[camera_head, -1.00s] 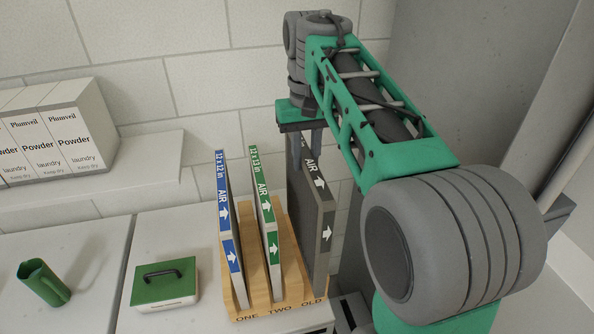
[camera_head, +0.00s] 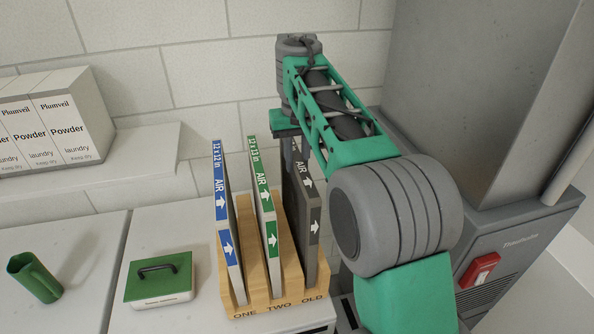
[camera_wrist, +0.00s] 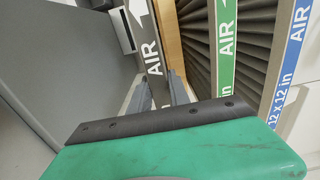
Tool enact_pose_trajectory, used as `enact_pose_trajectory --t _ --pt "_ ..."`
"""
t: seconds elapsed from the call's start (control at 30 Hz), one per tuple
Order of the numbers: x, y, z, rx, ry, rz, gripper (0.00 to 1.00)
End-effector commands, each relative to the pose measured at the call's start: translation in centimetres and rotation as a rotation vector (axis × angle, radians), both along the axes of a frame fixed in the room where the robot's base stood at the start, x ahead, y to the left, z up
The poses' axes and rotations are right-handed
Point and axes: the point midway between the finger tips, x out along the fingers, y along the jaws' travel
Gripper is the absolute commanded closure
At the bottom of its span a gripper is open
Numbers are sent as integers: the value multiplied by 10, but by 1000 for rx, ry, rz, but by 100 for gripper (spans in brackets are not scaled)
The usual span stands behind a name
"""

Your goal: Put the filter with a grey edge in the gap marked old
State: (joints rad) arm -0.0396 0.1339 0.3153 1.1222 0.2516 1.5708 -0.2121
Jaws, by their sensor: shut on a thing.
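The filter with a grey edge (camera_head: 309,225) stands nearly upright at the right end of the wooden rack (camera_head: 257,285), its lower end down in the gap marked OLD (camera_head: 312,297). Whether it rests on the bottom cannot be seen. My gripper (camera_head: 291,150) is shut on its far upper part. In the wrist view, my gripper (camera_wrist: 160,93) has its fingers on either side of the grey-edged filter (camera_wrist: 148,45).
A blue-edged filter (camera_head: 222,210) stands in gap ONE and a green-edged filter (camera_head: 263,205) in gap TWO. A green-lidded box (camera_head: 160,277), green jug (camera_head: 35,277) and powder boxes (camera_head: 60,125) are left. A grey cabinet with a red switch (camera_head: 479,270) stands right.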

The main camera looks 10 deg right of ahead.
Motion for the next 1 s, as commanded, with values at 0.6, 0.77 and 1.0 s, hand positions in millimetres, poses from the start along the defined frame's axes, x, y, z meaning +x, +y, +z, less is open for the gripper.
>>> enact_pose_trajectory --t 0.6,0.77,1.0 --pt "0 0 -15 0 0 0 65" --pt "0 0 -15 0 -1 0 56" --pt "0 0 -11 0 -1 0 56"
